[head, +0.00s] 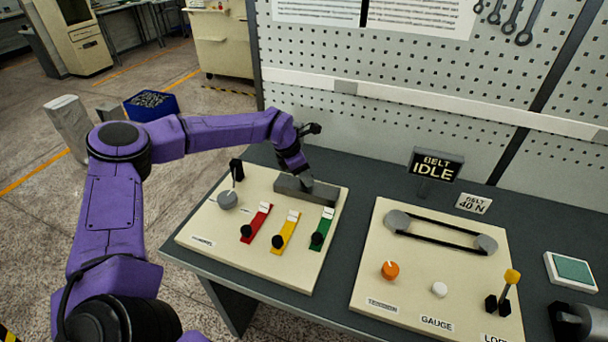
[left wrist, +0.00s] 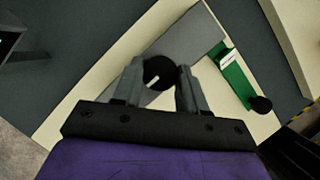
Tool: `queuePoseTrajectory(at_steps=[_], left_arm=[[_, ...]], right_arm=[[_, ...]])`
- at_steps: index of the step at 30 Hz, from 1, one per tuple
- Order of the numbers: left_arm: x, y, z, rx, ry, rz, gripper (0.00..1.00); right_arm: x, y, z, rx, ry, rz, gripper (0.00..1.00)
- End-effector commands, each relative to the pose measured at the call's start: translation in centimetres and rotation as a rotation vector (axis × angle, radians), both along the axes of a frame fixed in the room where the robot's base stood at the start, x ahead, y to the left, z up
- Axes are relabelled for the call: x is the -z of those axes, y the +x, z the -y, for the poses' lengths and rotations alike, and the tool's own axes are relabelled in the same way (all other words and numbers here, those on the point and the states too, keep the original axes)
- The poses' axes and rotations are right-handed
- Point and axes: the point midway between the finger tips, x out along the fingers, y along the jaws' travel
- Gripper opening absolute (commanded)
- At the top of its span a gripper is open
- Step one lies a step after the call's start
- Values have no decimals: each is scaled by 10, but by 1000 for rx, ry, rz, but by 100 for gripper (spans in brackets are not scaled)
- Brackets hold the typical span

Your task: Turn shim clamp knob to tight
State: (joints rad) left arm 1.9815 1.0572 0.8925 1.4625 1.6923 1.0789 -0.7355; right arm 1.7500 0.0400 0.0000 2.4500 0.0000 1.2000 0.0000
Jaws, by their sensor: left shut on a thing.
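The shim clamp knob is a round black knob (left wrist: 158,70) with a white pointer line, on the grey clamp block (head: 290,187) at the back of the left cream panel (head: 195,233). My left gripper (head: 307,181) reaches down onto the block and hides the knob in the head view. In the left wrist view my left gripper (left wrist: 160,75) has one finger on each side of the knob and is shut on it. The pointer line slants toward the lower left there. My right gripper is not in view.
Red (head: 257,222), yellow (head: 286,231) and green (head: 322,229) shims with black knobs lie before the block. A lever (head: 236,172) and grey dial (head: 228,200) stand left. The right panel (head: 400,225) carries a belt and orange knob (head: 389,270). A sign (head: 436,167) reads "BELT IDLE".

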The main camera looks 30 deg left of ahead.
Motion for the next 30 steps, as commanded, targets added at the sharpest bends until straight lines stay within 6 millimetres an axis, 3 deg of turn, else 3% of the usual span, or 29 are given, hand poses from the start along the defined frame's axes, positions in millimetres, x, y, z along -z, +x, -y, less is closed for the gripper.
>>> queuePoseTrajectory(at_steps=[13,14,15,16,25,30], left_arm=[[3,-1,1,12,1,-6,11],[3,-1,1,12,1,-6,48],[3,-1,1,12,1,-6,61],[2,-1,1,12,1,-6,67],[-1,-1,-1,8,0,-1,67],[-25,-9,-8,8,-1,4,67]], right_arm=[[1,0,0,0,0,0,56],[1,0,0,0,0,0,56],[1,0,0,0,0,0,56],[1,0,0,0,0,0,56],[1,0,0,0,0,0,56],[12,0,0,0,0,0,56]])
